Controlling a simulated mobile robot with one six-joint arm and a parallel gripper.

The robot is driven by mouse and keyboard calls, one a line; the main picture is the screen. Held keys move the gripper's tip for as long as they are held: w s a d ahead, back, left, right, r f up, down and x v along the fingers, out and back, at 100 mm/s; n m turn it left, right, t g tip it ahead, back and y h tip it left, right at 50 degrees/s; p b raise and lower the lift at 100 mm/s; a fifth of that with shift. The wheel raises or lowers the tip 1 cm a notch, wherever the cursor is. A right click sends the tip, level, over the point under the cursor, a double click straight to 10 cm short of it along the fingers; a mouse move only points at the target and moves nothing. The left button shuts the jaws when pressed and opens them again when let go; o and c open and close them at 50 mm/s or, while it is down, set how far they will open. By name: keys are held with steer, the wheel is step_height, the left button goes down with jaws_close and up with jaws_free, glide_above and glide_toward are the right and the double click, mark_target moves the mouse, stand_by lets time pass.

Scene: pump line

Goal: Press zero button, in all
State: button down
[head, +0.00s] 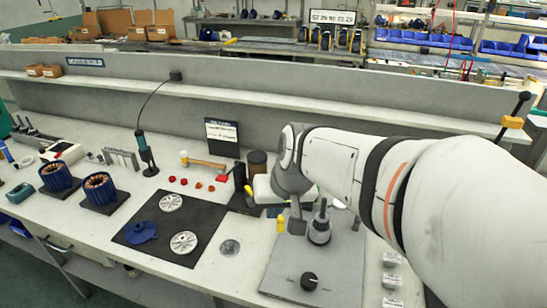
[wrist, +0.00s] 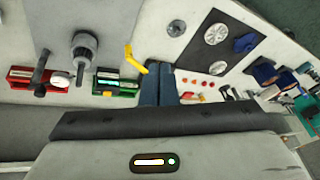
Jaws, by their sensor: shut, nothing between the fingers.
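My gripper (wrist: 158,68) is shut and empty, its dark fingers together in the wrist view. In the head view the gripper (head: 297,224) is low over the bench, at the back left edge of a grey plate (head: 285,274). A green box with a dark display (wrist: 117,86) lies to the left of the fingers in the wrist view, apart from them. A red box (wrist: 25,74) with a white round part lies further left. I cannot make out which part is a zero button; no label is readable. The arm hides the area behind the plate in the head view.
A black mat (head: 207,221) with discs lies left. Small white blocks (head: 391,281) line the right.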

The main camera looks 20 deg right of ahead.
steer(key=w+d+f+m+t+b, duration=0.1)
steer(key=w+d+m, duration=0.15)
steer(key=w, duration=0.55)
steer(key=w+d+f+m+t+b, duration=0.15)
steer(key=w+d, duration=0.25)
steer(key=w, duration=0.4)
steer(key=w+d+f+m+t+h+b, duration=0.1)
steer(key=w+d+f, duration=0.4)
steer(key=w+d, duration=0.5)
steer(key=d+m+t, duration=0.1)
steer(key=d+m, duration=0.1)
steer(key=shift+w+d+b, duration=0.3)
steer(key=shift+f+t, duration=0.2)
steer(key=shift+t, duration=0.05)
step_height(320, 180, down, 8)
steer(key=b, duration=0.6)
steer(key=shift+f+b, duration=0.35)
steer(key=shift+b, duration=0.35)
steer(key=shift+f, duration=0.15)
steer(key=shift+w+f+b, duration=0.1)
steer(key=shift+f+b, duration=0.2)
steer(key=shift+b, duration=0.3)
